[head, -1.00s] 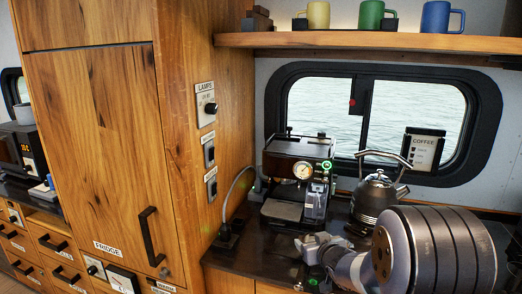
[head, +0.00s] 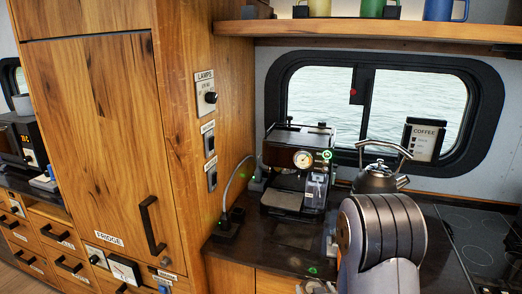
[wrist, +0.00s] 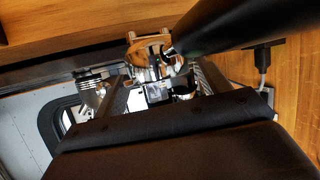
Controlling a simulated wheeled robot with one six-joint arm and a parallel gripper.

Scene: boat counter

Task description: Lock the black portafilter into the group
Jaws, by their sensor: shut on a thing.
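The espresso machine (head: 292,140) stands on the dark counter at the left of the window, with a round gauge on its front. Its group is too small to make out in the head view. My gripper (wrist: 160,88) is shut on the black portafilter, whose thick black handle (wrist: 245,25) crosses the upper right of the wrist view. The portafilter's head and the contact with the fingers are not clear. In the head view only part of my gripper (head: 318,287) shows at the bottom edge; the portafilter cannot be made out there.
A steel kettle (head: 376,180) stands right of the machine, near my arm. A cooktop (head: 478,245) lies at the right. A plugged cable (head: 230,190) runs left of the machine by the wooden fridge cabinet (head: 95,140). Mugs stand on the shelf (head: 370,32) above. The counter before the machine is clear.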

